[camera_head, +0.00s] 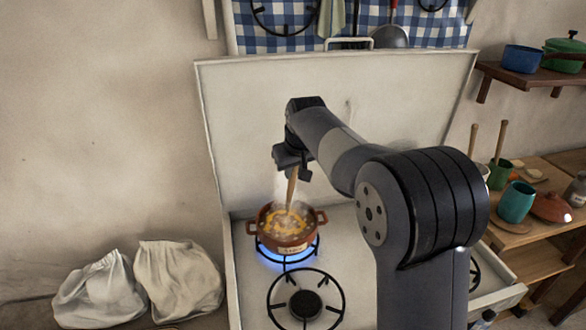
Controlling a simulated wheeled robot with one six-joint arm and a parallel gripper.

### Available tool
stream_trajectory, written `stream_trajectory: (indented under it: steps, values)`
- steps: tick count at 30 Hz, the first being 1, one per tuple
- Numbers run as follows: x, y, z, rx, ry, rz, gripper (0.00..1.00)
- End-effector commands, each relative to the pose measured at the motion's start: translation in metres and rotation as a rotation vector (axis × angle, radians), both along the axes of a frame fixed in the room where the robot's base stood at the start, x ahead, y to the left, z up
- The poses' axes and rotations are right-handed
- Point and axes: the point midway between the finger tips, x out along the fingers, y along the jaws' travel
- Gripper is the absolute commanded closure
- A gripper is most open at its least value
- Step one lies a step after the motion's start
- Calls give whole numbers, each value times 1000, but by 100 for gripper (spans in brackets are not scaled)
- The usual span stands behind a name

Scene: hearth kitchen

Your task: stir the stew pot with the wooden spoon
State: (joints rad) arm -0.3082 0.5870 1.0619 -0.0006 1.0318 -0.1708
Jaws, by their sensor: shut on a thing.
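The stew pot (286,246) is brown with two side handles and sits on the back left burner, over a blue flame. Orange and pale pieces of stew and some steam show inside it. My gripper (292,172) is above the pot, shut on the wooden spoon (292,188). The spoon is close to upright, slightly tilted, and its lower end goes down into the stew. The spoon's head is hidden in the stew.
An empty front burner (305,304) is in front of the pot. The raised white stove lid (240,140) stands behind. Two cloth sacks (178,278) lie at the left. A teal cup (516,202) and a lidded brown dish (551,207) stand on the right counter.

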Motion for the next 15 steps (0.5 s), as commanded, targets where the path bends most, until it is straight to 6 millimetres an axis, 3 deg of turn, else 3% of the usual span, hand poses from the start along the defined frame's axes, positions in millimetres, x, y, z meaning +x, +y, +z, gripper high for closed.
stream_trajectory:
  steps: [15]
  values:
    - [-10,-3,-35,0,0,0,100]
